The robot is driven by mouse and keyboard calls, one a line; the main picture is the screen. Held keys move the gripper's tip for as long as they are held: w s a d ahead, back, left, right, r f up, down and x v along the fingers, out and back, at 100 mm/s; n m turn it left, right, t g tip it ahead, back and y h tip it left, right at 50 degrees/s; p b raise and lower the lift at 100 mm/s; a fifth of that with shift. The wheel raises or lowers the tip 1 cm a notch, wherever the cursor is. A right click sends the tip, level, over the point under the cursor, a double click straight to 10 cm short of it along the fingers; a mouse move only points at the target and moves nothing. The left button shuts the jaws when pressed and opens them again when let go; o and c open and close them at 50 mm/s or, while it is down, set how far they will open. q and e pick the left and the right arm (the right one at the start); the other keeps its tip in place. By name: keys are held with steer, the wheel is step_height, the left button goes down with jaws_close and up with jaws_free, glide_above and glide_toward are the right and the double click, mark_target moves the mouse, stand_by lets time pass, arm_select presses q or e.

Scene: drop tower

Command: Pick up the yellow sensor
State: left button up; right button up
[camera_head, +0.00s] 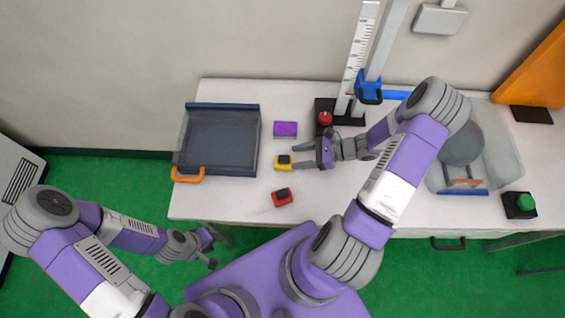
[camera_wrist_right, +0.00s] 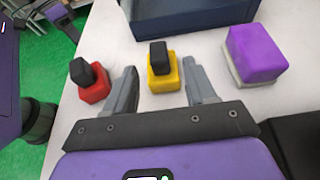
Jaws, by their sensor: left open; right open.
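The yellow sensor (camera_head: 283,163) has a black top and sits on the white table. In the right wrist view the yellow sensor (camera_wrist_right: 164,72) stands between and just beyond the tips of my right gripper (camera_wrist_right: 164,78). In the head view my right gripper (camera_head: 296,157) is open and empty, its fingers pointing left toward the sensor. My left gripper (camera_head: 213,249) is open and empty, low at the left in front of the table, over the green floor.
A red sensor (camera_head: 282,197) with a black top lies nearer the front edge. A purple block (camera_head: 285,129) lies behind the yellow sensor. A dark blue tray (camera_head: 221,106) stands at left. A tower (camera_head: 355,75), a clear bin (camera_head: 506,150) and a green button (camera_head: 525,201) stand to the right.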

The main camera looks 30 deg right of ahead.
mark_target(284, 157)
steer(key=x, duration=0.5)
steer(key=r+x, duration=0.1)
steer(key=x, duration=0.1)
steer(key=shift+w+a+b, duration=0.1)
steer(key=shift+a+b, duration=0.2)
steer(key=shift+b, duration=0.05)
steer(key=c, duration=1)
steer(key=r+p, duration=0.1)
steer(key=r, duration=0.3)
steer(key=r+p, duration=0.1)
steer(key=r, duration=0.4)
steer(key=shift+w+a+r, duration=0.1)
steer(key=shift+w+r, duration=0.1)
jaws_close()
steer(key=w+a+r, duration=0.1)
steer(key=w+a, duration=0.2)
steer(key=w, duration=0.2)
steer(key=shift+w+a+r+m+t, duration=0.2)
steer(key=shift+a+r+m+t, duration=0.1)
steer(key=shift+r+m+t, duration=0.1)
steer(key=shift+f, duration=0.1)
